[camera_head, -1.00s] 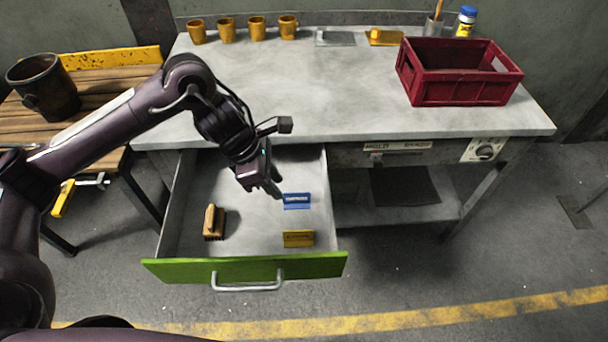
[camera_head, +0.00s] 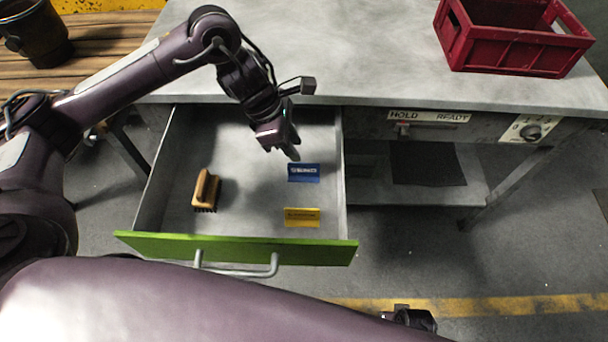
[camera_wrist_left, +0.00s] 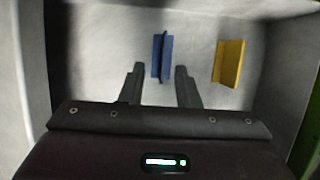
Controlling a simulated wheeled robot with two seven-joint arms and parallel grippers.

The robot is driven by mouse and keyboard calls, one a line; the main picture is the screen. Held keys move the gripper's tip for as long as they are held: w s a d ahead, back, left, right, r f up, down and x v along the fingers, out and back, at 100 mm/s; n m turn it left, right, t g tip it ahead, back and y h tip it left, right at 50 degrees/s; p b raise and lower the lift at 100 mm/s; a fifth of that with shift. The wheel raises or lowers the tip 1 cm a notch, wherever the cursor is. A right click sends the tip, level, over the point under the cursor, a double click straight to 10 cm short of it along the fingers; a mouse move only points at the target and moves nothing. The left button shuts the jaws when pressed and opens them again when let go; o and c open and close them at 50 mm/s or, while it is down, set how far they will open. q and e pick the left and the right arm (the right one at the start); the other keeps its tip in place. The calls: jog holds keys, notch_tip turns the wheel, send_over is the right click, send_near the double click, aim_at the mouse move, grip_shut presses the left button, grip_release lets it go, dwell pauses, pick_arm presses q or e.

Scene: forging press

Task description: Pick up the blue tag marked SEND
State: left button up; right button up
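The blue tag (camera_head: 304,173) stands in the open drawer, toward its right side; its white lettering is too small to read. It also shows in the left wrist view (camera_wrist_left: 162,57), just beyond and between my fingertips. My left gripper (camera_head: 291,154) is over the drawer, just behind and above the blue tag. Its two fingers (camera_wrist_left: 158,70) are apart with nothing between them that I can see being held. Of my right arm, a large purple link crosses the bottom of the head view, and a small dark part that may be its gripper shows at the bottom right, unclear.
A yellow tag (camera_head: 302,217) stands nearer the green drawer front (camera_head: 230,249). A wooden brush (camera_head: 206,189) lies at the drawer's left. A red crate (camera_head: 510,50) sits on the grey bench top (camera_head: 370,55). A dark mug-like pot (camera_head: 36,36) is on the wooden table.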

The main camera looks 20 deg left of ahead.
aim_at(304, 176)
pick_arm(q)
jog(key=x, duration=0.8)
jog(key=shift+s+a+f, duration=0.15)
jog(key=shift+s+a, duration=0.1)
jog(key=shift+s, duration=0.05)
grip_shut()
